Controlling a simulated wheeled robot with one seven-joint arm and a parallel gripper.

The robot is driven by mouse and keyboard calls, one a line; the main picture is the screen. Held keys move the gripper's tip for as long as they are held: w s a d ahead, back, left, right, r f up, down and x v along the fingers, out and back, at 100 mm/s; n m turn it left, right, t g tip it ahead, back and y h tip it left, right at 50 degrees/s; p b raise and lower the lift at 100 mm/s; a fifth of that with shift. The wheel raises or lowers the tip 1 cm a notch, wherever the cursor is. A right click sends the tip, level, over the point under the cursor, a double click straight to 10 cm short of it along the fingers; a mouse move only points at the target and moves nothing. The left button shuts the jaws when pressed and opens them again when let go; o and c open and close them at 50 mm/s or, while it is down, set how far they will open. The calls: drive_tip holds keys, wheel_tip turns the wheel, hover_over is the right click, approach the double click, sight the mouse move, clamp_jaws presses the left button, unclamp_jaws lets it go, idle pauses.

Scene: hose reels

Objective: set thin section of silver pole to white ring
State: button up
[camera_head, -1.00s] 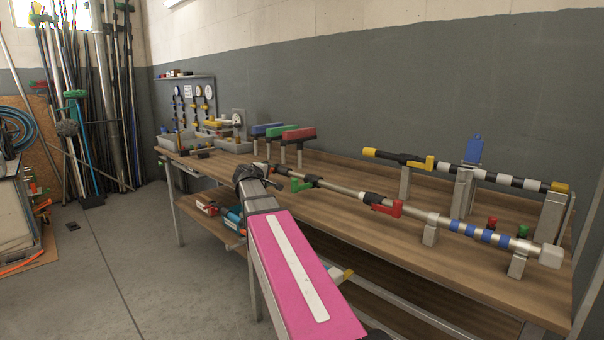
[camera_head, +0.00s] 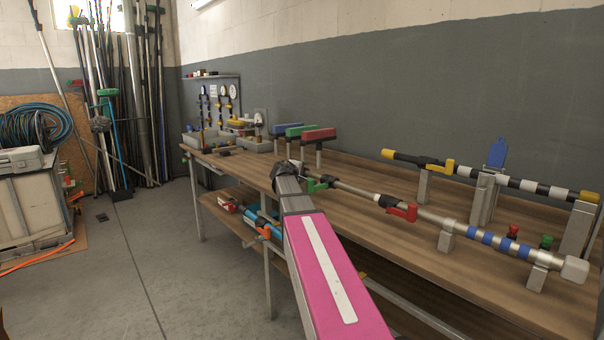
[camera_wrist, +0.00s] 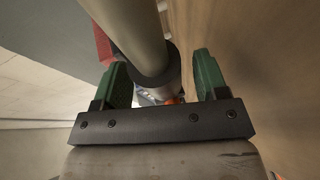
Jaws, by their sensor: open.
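The silver pole (camera_head: 430,217) lies along the workbench on short grey supports. Its thin section (camera_head: 345,187) runs toward the far left, with a green lever clamp (camera_head: 317,185) near that end and a red lever clamp (camera_head: 401,210) at the middle. Its thicker right part has blue bands. I cannot make out a distinct white ring on it. My gripper (camera_head: 286,168) is near the pole's far left end. In the wrist view, the open green fingers (camera_wrist: 163,80) stand either side of a pale pole with a dark collar (camera_wrist: 155,78). Contact is not clear.
A black and white banded pole (camera_head: 520,183) with yellow parts lies behind on taller supports. Blue, green and red brush heads (camera_head: 318,133) stand farther back. Red and green knobs (camera_head: 513,231) stand by the silver pole's right end. Open floor (camera_head: 150,250) lies left of the workbench (camera_head: 470,285).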

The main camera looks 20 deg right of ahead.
drive_tip(key=shift+w+d, duration=0.2)
clamp_jaws()
drive_tip(key=w+a, duration=0.1)
drive_tip(key=w, duration=0.4)
drive_tip(key=w+a, duration=0.1)
drive_tip(key=w, duration=0.1)
drive_tip(key=shift+w+a, duration=0.3)
drive_tip(key=shift+a, duration=0.05)
drive_tip(key=shift+s, duration=0.1)
unclamp_jaws()
drive_tip(key=shift+a, duration=0.1)
